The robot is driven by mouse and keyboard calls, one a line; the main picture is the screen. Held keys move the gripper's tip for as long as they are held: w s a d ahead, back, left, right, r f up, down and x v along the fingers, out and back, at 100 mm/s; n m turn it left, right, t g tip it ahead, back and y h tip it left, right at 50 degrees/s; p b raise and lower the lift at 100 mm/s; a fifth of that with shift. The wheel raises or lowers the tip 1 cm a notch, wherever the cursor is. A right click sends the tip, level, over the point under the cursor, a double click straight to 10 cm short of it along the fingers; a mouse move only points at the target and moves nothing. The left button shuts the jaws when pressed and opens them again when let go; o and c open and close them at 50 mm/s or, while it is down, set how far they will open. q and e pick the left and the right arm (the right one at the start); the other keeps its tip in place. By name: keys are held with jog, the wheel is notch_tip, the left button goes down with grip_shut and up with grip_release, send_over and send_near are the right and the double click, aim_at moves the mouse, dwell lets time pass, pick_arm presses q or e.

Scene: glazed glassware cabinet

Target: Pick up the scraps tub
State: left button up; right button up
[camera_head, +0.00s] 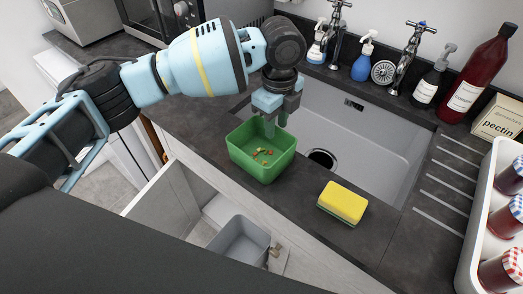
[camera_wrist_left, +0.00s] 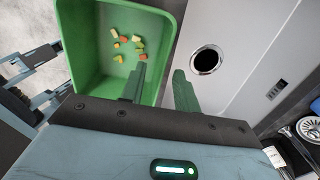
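The scraps tub (camera_head: 262,172) is an open green rectangular tub with a few small food scraps in it. It stands on the dark worktop at the front left of the sink. In the left wrist view the tub (camera_wrist_left: 77,50) fills the upper left. My left gripper (camera_head: 275,130) points down at the tub's far wall. In the left wrist view its two fingers (camera_wrist_left: 160,88) are apart, one on the tub's inner side and one on the sink side, with the wall's rim between them. Whether they touch the wall cannot be told. My right gripper is out of view.
The grey sink (camera_head: 365,130) lies just behind and right of the tub. A yellow and green sponge (camera_head: 343,202) is on the worktop to the right. Below, an open cupboard holds a grey bin (camera_head: 238,243). A white tray of jars (camera_head: 477,240) stands far right.

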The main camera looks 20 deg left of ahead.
aim_at(275, 146)
pick_arm(q)
notch_tip(275, 146, down, 5)
dwell(0.3)
grip_shut()
